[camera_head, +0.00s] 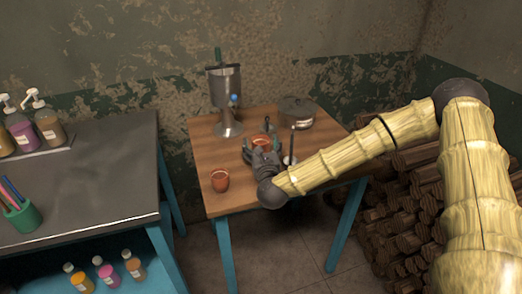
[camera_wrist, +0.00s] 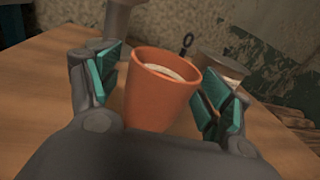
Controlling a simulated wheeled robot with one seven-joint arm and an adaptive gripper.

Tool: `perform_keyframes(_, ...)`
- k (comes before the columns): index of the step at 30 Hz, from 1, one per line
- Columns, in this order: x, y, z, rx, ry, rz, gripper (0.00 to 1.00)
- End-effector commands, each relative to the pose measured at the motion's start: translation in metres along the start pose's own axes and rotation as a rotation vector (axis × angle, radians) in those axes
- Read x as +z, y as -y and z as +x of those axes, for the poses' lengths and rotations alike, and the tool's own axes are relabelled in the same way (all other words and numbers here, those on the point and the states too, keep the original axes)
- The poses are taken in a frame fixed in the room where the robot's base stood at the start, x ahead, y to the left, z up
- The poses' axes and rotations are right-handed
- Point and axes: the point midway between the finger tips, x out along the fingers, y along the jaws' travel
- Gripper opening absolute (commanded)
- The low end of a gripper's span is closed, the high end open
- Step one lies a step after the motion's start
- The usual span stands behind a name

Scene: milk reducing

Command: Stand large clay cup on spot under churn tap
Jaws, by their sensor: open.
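A terracotta clay cup (camera_wrist: 158,100) with pale contents or a pale inner surface stands upright between the teal-padded fingers of my open gripper (camera_wrist: 162,75) in the wrist view. There are gaps at both sides of the cup. In the head view this cup (camera_head: 261,138) shows partly behind my gripper (camera_head: 263,148). A second clay cup (camera_head: 220,181) stands near the table's front left. I cannot tell for sure which cup is the large one. The metal churn (camera_head: 225,88) with a blue-knobbed tap (camera_head: 234,100) stands at the back left of the table; the spot under the tap is not clearly visible.
A lidded metal pot (camera_head: 298,112) stands at the table's back right. Small items, including a dark upright rod (camera_head: 292,138), stand right of my gripper. The wooden table (camera_head: 210,148) has free room at left. A grey bench (camera_head: 105,165) is left, stacked logs (camera_head: 400,205) right.

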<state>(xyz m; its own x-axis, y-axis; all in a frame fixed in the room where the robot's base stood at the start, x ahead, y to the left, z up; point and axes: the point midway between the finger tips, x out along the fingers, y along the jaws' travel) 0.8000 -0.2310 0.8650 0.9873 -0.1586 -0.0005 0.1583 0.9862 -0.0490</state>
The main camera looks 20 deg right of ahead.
Motion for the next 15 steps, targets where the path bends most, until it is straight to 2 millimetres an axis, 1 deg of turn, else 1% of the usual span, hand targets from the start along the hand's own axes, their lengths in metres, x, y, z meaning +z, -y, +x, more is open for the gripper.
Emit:
perform_keyframes(5,-0.0002,0.0001,0.0001,0.000,0.000,0.000,0.79)
perform_keyframes(8,-0.0002,0.0002,0.0000,0.000,0.000,0.000,0.63)
perform_keyframes(9,-0.0002,0.0002,0.0000,0.000,0.000,0.000,0.56)
perform_keyframes(13,-0.0001,0.0003,0.0000,-0.001,0.000,0.000,0.32)
perform_keyframes(14,-0.0001,0.0003,0.0000,-0.001,0.000,0.000,0.28)
perform_keyframes(15,-0.0001,0.0003,0.0000,-0.001,0.000,0.000,0.28)
